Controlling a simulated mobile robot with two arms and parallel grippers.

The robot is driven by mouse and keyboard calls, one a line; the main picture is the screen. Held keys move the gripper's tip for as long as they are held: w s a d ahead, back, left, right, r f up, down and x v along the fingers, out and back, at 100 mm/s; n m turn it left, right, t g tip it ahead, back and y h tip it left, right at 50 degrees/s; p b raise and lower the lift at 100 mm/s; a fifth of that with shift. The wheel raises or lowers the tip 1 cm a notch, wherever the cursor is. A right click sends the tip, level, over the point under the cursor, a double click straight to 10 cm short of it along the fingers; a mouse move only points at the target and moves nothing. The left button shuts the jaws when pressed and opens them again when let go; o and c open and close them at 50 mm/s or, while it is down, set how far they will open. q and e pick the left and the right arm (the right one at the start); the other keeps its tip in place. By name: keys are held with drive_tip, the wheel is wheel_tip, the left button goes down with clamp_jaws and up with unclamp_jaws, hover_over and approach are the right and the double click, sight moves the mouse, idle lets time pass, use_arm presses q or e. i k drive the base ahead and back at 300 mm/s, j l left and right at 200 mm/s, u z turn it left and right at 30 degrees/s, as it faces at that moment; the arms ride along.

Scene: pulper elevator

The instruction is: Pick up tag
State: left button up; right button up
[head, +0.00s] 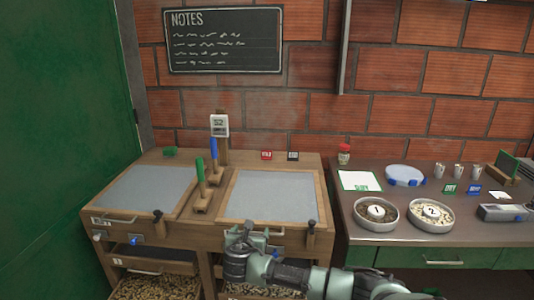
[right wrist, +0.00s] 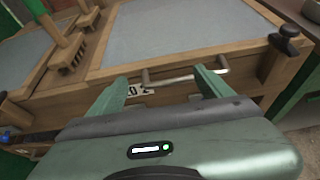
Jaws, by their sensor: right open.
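Several small tags show in the head view. A red tag (head: 266,155) and a black tag (head: 293,156) stand at the back of the wooden bench, and a green block or tag (head: 169,151) lies at its back left. A green tag (head: 450,189) and a blue tag (head: 474,190) stand on the right table. My right gripper (head: 249,235) is open and empty in front of the bench's right panel. In the right wrist view its fingers (right wrist: 160,77) are apart before a metal handle (right wrist: 185,79) and a number label; contact is unclear. My left gripper is out of view.
The wooden bench holds two grey panels (head: 268,195) with brushes (head: 202,180) between them. The right table (head: 400,235) carries two numbered bowls (head: 376,211), a scale, cups and a jar. A green door stands at left, a brick wall behind.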

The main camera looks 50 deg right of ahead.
sight(265, 155)
drive_tip(key=i+l, duration=0.2)
drive_tip(key=l, duration=0.15)
drive_tip(key=i+l, duration=0.2)
drive_tip(key=l, duration=0.2)
drive_tip(key=i+l, duration=0.2)
drive_tip(key=l, duration=0.15)
drive_tip(key=i+l, duration=0.2)
drive_tip(key=l, duration=0.15)
drive_tip(key=i+l, duration=0.2)
drive_tip(key=l, duration=0.2)
drive_tip(key=i+l, duration=0.2)
drive_tip(key=l, duration=0.15)
